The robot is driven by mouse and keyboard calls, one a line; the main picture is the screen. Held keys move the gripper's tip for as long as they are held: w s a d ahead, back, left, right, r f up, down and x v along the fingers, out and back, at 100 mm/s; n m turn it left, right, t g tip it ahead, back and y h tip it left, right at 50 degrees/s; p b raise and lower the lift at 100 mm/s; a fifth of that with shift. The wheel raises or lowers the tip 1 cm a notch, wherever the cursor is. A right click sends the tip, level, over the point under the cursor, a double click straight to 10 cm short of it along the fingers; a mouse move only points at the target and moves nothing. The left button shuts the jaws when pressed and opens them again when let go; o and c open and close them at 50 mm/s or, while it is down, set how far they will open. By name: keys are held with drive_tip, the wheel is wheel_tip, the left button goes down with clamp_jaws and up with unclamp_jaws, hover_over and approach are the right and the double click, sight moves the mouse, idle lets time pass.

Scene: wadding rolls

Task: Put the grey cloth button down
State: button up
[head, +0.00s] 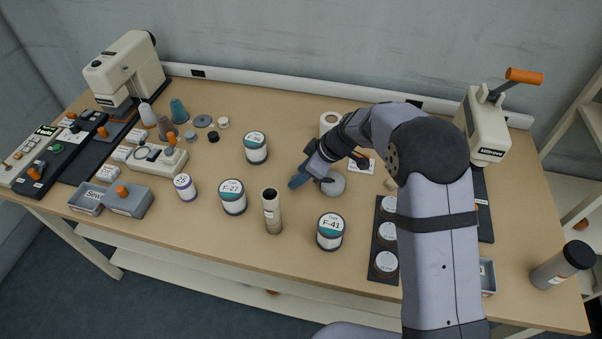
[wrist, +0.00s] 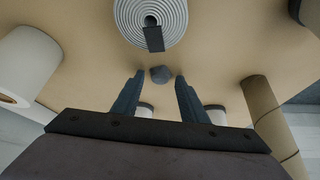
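The grey cloth button (wrist: 160,74) shows in the wrist view as a small dark grey round piece against the tan tabletop. It lies between the tips of my gripper (wrist: 159,76), with a visible gap to each finger. The two blue-grey fingers are apart and hold nothing. In the head view my gripper (head: 298,181) is low over the middle of the table, and the button cannot be made out there.
A grey spiral roll (wrist: 150,20) with a dark strip lies just beyond the button; the head view shows a grey roll (head: 333,185) beside my gripper. A white roll (wrist: 25,60) is at left, a tan tube (wrist: 268,110) at right. Labelled tins (head: 232,198) stand around.

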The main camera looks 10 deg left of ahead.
drive_tip(key=shift+r, duration=0.1)
drive_tip(key=b+v, duration=0.1)
drive_tip(key=v, duration=1.1)
drive_tip(key=shift+b, duration=0.3)
drive_tip(key=s+d+f+m+h, duration=0.2)
drive_tip(key=s+d+m, duration=0.3)
drive_tip(key=s+d, duration=0.2)
drive_tip(key=s+d+f+m+h, duration=0.2)
drive_tip(key=s+d+m, duration=0.3)
drive_tip(key=s+d, duration=0.3)
drive_tip(key=s+d+f+m+g+h, duration=0.1)
drive_tip(key=s+d+f+m, duration=0.2)
drive_tip(key=s+d+m, duration=0.2)
drive_tip(key=shift+s+d+f+m+h, duration=0.15)
drive_tip(key=shift+s+d+m+h, duration=0.25)
drive_tip(key=shift+s+d, duration=1.3)
drive_tip(key=shift+a, duration=0.1)
wheel_tip(320, 180, up, 6)
drive_tip(key=p, duration=0.6)
drive_tip(key=shift+r, duration=0.25)
idle(1.5)
